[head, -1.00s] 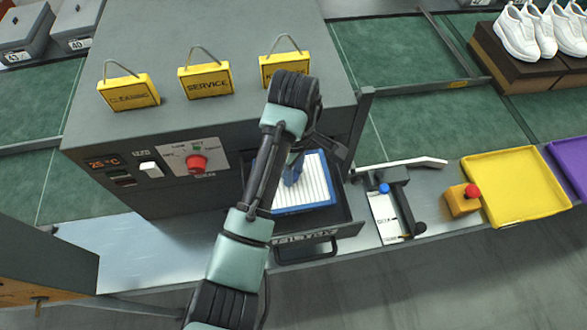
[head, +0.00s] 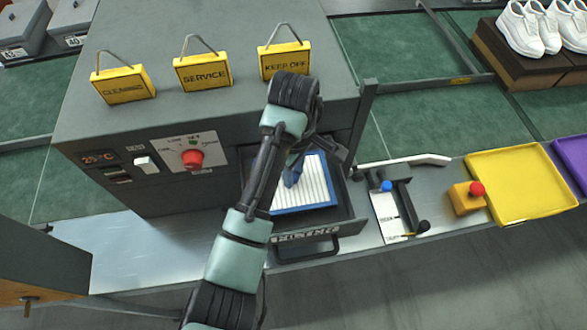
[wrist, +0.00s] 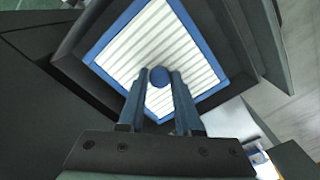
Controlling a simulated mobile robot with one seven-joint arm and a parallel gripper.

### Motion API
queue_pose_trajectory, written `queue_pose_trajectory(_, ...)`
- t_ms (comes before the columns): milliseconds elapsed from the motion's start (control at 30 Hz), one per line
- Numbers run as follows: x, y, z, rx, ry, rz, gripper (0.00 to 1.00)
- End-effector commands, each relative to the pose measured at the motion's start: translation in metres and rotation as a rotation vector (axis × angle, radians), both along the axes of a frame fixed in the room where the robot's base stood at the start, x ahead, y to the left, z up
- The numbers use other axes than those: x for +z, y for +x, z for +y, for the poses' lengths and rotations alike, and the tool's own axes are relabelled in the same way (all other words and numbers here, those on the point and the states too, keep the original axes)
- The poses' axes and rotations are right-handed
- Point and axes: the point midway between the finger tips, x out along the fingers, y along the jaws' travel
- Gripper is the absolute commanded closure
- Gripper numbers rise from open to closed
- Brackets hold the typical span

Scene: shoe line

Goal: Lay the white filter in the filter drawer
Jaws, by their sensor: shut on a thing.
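The white filter (head: 318,182) is a pleated panel with a blue frame and a round blue knob (wrist: 160,76) in its middle. It lies level within the walls of the open filter drawer (head: 345,222); I cannot tell whether it touches the drawer floor. In the wrist view, the filter (wrist: 200,75) is roughly square with the dark drawer walls (wrist: 75,62). My gripper (head: 292,177) is above the filter, and its fingers (wrist: 160,85) are shut on the knob. My arm hides the filter's left part in the head view.
The grey machine (head: 230,75) stands behind the drawer, with a red dial (head: 192,159) and yellow hanging signs (head: 204,73). Right of the drawer are a white-and-black lever device (head: 390,215), a red button on a yellow box (head: 467,198) and a yellow tray (head: 520,213).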

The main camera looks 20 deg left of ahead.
Motion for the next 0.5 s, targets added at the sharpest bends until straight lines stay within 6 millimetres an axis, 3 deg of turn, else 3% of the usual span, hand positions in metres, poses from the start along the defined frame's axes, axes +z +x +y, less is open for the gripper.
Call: queue_pose_trajectory(500, -0.0107, -0.0003, -0.0001, -0.001, -0.001, 0.001, 1.0)
